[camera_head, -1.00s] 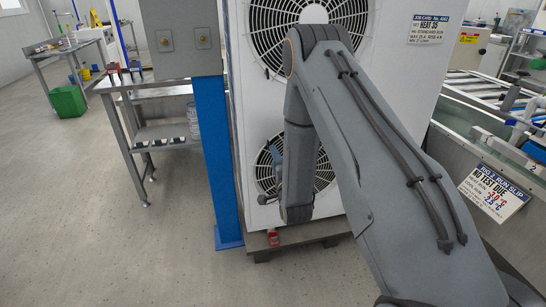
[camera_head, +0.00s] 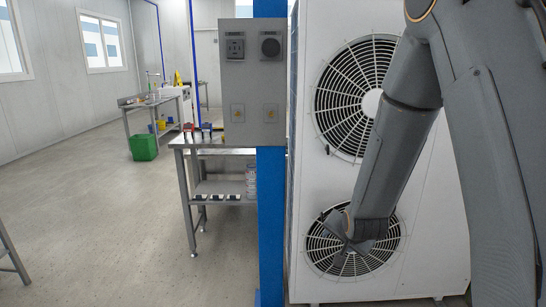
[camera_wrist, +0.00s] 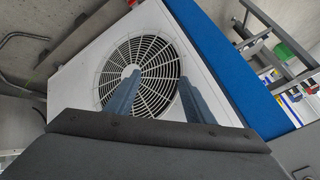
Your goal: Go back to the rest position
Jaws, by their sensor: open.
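My gripper (camera_wrist: 158,92) is open and empty in the wrist view. Its two blue-grey fingers stand apart, with a fan grille of the white heat pump unit (camera_wrist: 75,90) behind them. In the head view my arm hangs down in front of the same white unit (camera_head: 315,185). The arm's end is in front of the lower fan (camera_head: 385,262). The fingers are small there and hard to make out against the grille. Whether they touch the unit cannot be told.
A blue post (camera_head: 271,210) with a grey switch box (camera_head: 252,85) stands left of the unit. A steel table (camera_head: 215,150) is behind it. A green bin (camera_head: 144,147) stands farther back. The floor at left is largely clear.

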